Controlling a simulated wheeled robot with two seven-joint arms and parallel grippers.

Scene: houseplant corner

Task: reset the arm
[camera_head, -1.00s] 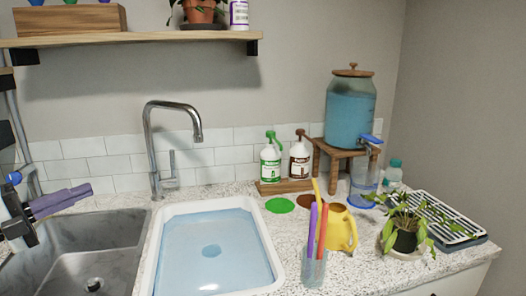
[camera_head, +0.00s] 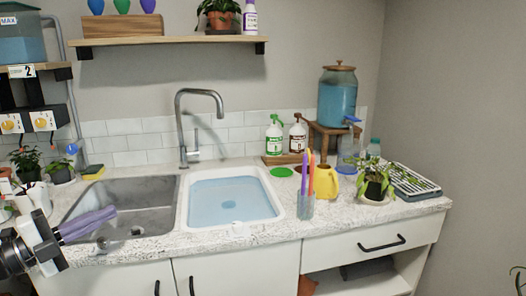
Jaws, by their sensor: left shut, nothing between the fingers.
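My left gripper (camera_head: 88,226) comes in from the lower left of the head view. Its purple fingers are together with nothing between them. They hover near the front left of the grey sink (camera_head: 125,192), pointing right. My right gripper is not in view.
A white basin of water (camera_head: 228,200) sits right of the sink under the faucet (camera_head: 184,130). A cup of sticks (camera_head: 306,207), a yellow watering can (camera_head: 326,184), a potted plant (camera_head: 375,188) and a drying rack (camera_head: 414,181) stand to the right. Potted plants (camera_head: 26,165) stand at left.

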